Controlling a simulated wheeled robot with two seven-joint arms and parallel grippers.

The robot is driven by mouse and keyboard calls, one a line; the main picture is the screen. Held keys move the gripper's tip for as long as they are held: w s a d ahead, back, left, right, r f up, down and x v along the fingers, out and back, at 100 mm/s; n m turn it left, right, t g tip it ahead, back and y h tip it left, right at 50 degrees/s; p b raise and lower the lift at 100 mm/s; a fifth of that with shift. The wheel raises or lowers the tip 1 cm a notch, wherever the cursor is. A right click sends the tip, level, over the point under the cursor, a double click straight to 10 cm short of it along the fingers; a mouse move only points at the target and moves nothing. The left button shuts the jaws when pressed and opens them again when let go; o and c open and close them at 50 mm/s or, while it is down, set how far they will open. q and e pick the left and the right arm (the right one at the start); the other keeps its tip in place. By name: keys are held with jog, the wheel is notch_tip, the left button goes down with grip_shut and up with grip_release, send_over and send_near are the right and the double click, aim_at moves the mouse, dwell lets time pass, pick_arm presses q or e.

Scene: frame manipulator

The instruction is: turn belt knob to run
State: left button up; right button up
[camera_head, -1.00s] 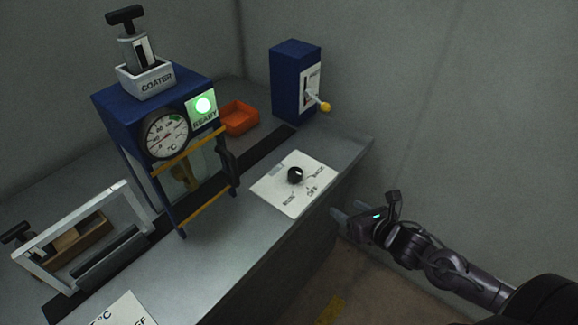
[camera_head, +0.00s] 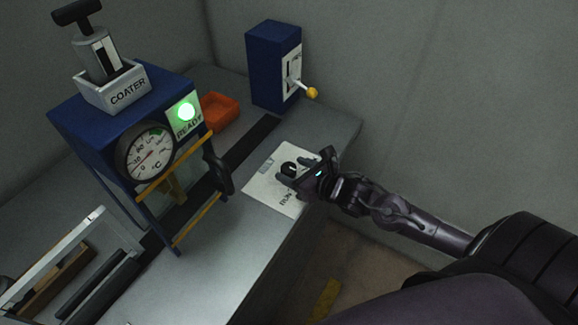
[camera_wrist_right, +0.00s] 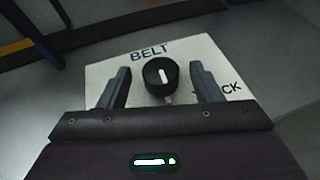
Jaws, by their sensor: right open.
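The belt knob (camera_wrist_right: 160,77) is a round black knob with a white mark, on a white label plate (camera_wrist_right: 205,55) reading BELT. In the right wrist view it sits between the two open fingers of my right gripper (camera_wrist_right: 160,88), with a gap on each side. The mark points nearly straight up and down in that view. In the head view my right gripper (camera_head: 283,173) is over the plate (camera_head: 262,190), at the knob (camera_head: 289,168), and hides part of the plate and its words. My left gripper is not in view.
A blue coater frame (camera_head: 75,115) with a dial (camera_head: 150,152) and a lit green READY lamp (camera_head: 186,112) stands left. An orange tray (camera_head: 220,112) and a blue lever box (camera_head: 272,70) with a yellow-tipped lever (camera_head: 312,92) stand behind. The wall is at right.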

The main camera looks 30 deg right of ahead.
jog(key=shift+x, duration=1.1)
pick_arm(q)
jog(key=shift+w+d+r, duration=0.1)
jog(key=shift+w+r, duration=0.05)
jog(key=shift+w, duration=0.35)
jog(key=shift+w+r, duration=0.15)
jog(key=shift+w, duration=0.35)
pick_arm(e)
jog(key=shift+w, duration=0.1)
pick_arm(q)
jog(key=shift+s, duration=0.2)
pick_arm(e)
jog(key=shift+c, duration=0.2)
jog(key=shift+c, duration=1.1)
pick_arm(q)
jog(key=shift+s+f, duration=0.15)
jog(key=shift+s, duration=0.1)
pick_arm(e)
jog(key=c, duration=0.7)
